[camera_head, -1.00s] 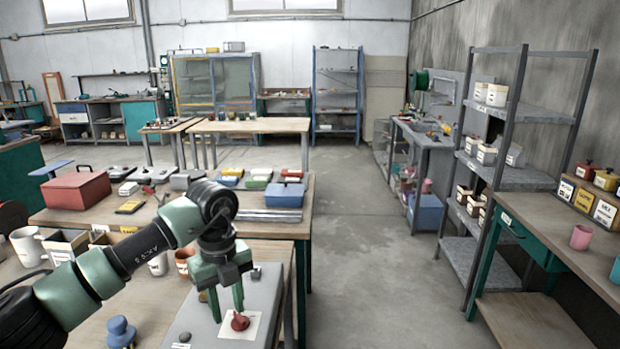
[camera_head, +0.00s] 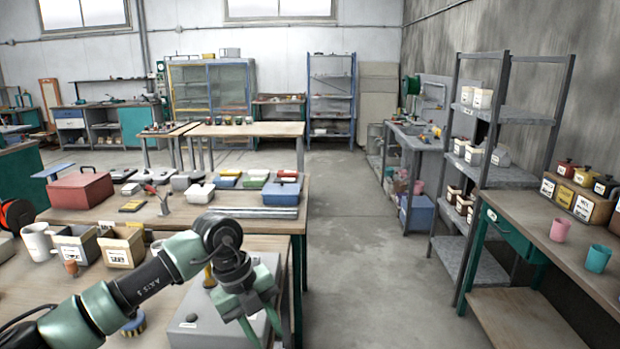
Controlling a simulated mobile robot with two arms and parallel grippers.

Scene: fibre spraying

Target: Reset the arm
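My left arm comes in from the lower left, and its green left gripper (camera_head: 262,331) points down over the right part of a grey box-like surface (camera_head: 205,325) on the near bench. Its two fingers look apart, and I see nothing between them. The fingertips reach close to the bottom edge of the view. The red piece and white card are not visible; the gripper may hide them. My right gripper is not in view.
The wooden near bench (camera_head: 35,300) holds a white mug (camera_head: 38,241) and small labelled boxes (camera_head: 122,247) beside my arm. A red toolbox (camera_head: 80,190) stands behind. Open floor (camera_head: 345,250) lies right of the bench, before a grey shelf rack (camera_head: 510,115).

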